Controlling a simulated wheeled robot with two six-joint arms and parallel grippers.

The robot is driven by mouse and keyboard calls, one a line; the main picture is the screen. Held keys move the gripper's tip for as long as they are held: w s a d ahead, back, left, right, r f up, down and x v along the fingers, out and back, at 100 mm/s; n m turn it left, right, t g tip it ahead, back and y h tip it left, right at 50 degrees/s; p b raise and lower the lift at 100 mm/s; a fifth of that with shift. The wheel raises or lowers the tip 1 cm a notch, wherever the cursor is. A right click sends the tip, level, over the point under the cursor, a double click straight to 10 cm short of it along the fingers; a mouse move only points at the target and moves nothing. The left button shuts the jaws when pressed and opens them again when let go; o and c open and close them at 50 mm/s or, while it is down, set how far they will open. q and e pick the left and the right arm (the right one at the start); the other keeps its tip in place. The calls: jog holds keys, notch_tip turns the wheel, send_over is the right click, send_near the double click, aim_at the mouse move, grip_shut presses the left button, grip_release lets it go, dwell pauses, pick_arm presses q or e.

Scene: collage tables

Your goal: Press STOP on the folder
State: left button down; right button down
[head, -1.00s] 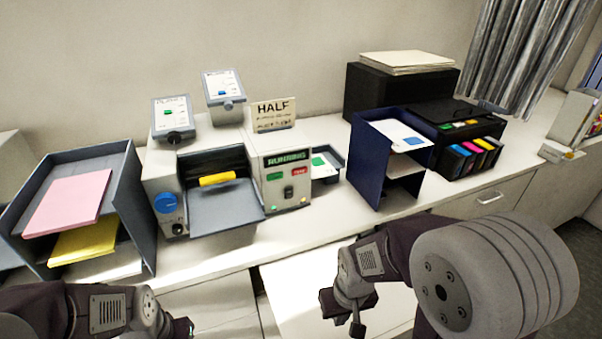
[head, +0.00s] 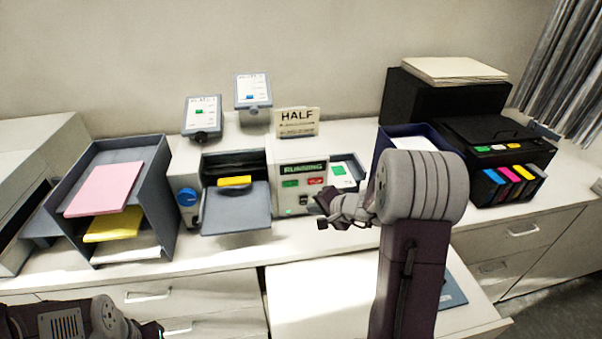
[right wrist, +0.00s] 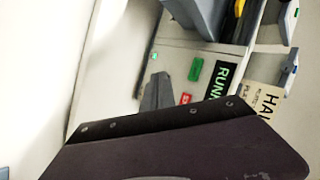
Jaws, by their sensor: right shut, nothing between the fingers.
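The folder (head: 215,170) is a pale machine with a grey tray and a yellow strip. Its right-hand panel has a lit RUNNING display (head: 304,168), a green button (head: 290,183) and a red button (head: 316,181). The right wrist view also shows the red button (right wrist: 186,98), partly covered, and the green button (right wrist: 195,69). My right gripper (head: 322,207) is shut and empty, just below and in front of the red button; contact does not show. My left gripper (head: 158,330) is only partly visible at the bottom edge.
A HALF sign (head: 297,122) stands on top of the folder. A grey paper rack (head: 160,195) with pink and yellow sheets is on the left. A dark blue rack (head: 388,140) stands close to the right, partly behind my arm. A black printer (head: 480,150) is farther right.

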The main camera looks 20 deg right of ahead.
aim_at(315, 181)
pick_arm(q)
jog(key=shift+a+r, duration=0.15)
jog(key=shift+r, duration=0.35)
pick_arm(e)
jog(key=d, duration=0.1)
jog(key=s+d+m, duration=0.1)
jog(key=d, duration=0.1)
jog(key=shift+s+d+h, duration=0.2)
jog(key=shift+h, duration=0.1)
